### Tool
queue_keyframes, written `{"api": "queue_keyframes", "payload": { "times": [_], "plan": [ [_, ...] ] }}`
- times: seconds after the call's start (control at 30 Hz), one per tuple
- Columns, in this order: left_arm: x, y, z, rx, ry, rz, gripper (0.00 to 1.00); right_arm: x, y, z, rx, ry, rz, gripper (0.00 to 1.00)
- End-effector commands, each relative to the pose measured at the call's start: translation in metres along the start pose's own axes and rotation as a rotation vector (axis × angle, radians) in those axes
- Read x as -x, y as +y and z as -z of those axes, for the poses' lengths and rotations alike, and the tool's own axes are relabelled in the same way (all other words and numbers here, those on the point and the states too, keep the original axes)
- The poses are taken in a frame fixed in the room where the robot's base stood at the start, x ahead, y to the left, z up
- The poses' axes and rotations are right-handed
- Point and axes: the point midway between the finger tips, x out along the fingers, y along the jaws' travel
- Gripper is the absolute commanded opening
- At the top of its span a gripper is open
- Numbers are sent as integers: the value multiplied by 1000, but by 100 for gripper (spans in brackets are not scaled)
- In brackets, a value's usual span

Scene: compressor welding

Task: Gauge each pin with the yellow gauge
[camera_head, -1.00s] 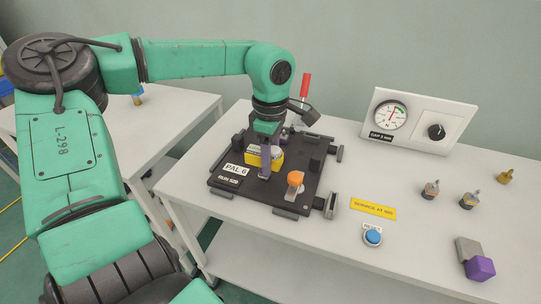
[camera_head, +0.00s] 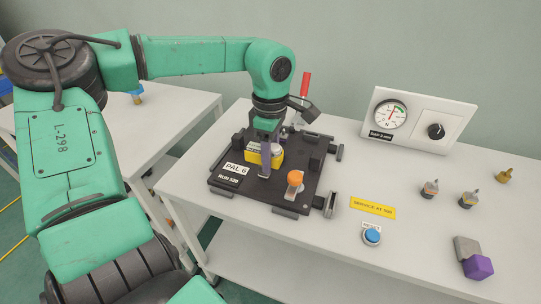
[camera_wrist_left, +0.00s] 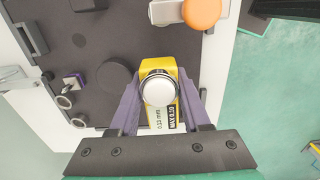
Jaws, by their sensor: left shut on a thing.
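My left gripper (camera_head: 265,155) is shut on the yellow gauge (camera_wrist_left: 158,68), its purple fingers on either side. The gauge (camera_head: 253,158) is over the dark pallet (camera_head: 239,182) marked PAL 6 and RUN 520. The wrist view shows its pale round top and text that seems to read 0.13 mm and MAX 0.10. I cannot tell whether it touches the pallet. Small metal rings (camera_wrist_left: 65,102) show on the pallet in the wrist view. No pin shows clearly; the gauge and fingers hide the spot beneath them. My right gripper is not in view.
An orange-knobbed clamp (camera_head: 295,179) stands close to the gripper, with a red handle (camera_head: 304,86) behind. A dial panel (camera_head: 422,118), a blue button (camera_head: 372,236), several small fittings (camera_head: 468,199) and a purple block (camera_head: 478,267) occupy the right side.

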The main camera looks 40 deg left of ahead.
Motion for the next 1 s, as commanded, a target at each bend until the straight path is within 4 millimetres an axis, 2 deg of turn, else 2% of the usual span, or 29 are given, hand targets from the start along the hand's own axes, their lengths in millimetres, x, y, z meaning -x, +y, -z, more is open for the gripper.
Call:
{"api": "queue_keyframes", "payload": {
  "times": [0.17, 0.6, 1.0],
  "plan": [
    [7, 0, 0, 0, 0, -1, 0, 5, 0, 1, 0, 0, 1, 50],
    [50, 0, 0, 0, 0, -1, 0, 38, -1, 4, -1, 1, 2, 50],
    [49, 0, 0, 0, 0, -1, 0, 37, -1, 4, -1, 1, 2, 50]
  ]
}}
